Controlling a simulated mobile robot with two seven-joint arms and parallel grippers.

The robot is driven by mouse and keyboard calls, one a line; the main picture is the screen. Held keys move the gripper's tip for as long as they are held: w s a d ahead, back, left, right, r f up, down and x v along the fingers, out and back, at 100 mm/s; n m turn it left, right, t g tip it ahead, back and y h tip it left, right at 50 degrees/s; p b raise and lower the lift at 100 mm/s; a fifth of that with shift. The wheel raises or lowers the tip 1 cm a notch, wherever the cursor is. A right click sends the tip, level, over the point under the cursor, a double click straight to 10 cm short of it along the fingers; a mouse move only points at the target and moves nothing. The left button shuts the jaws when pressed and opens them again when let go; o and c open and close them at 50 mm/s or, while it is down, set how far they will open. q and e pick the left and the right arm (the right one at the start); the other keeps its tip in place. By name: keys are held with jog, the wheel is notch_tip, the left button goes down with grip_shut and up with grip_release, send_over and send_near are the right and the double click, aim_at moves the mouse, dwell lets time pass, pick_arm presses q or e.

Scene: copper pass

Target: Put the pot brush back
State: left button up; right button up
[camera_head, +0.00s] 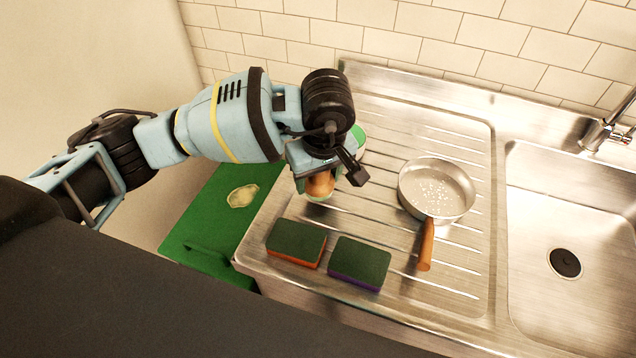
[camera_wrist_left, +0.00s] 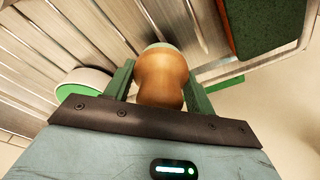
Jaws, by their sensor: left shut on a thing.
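The pot brush (camera_head: 320,187) shows as a rounded brown wooden knob with a pale end. My left gripper (camera_head: 322,177) points down over the left part of the steel drainboard and is shut on the brush. In the left wrist view the brush (camera_wrist_left: 162,76) sits between the two green fingers. Its bristles are not clear to see, and I cannot tell whether it touches the drainboard. My right gripper is not in view.
Two green-topped sponges, one orange-based (camera_head: 296,242) and one purple-based (camera_head: 359,263), lie in front. A steel pan (camera_head: 436,188) with a wooden handle stands to the right, before the sink (camera_head: 590,225). A green board (camera_head: 215,225) with a pale piece lies left.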

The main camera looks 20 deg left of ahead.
pick_arm(q)
jog(key=shift+f, duration=1.15)
jog(key=shift+f, duration=0.15)
jog(key=o, duration=1)
jog(key=shift+o, duration=0.2)
jog(key=r, duration=0.4)
jog(key=s+d+r, duration=0.1)
jog(key=r, duration=0.7)
jog(key=shift+s+d+r, duration=0.1)
jog(key=shift+s+d, duration=0.05)
jog(key=shift+s, duration=0.05)
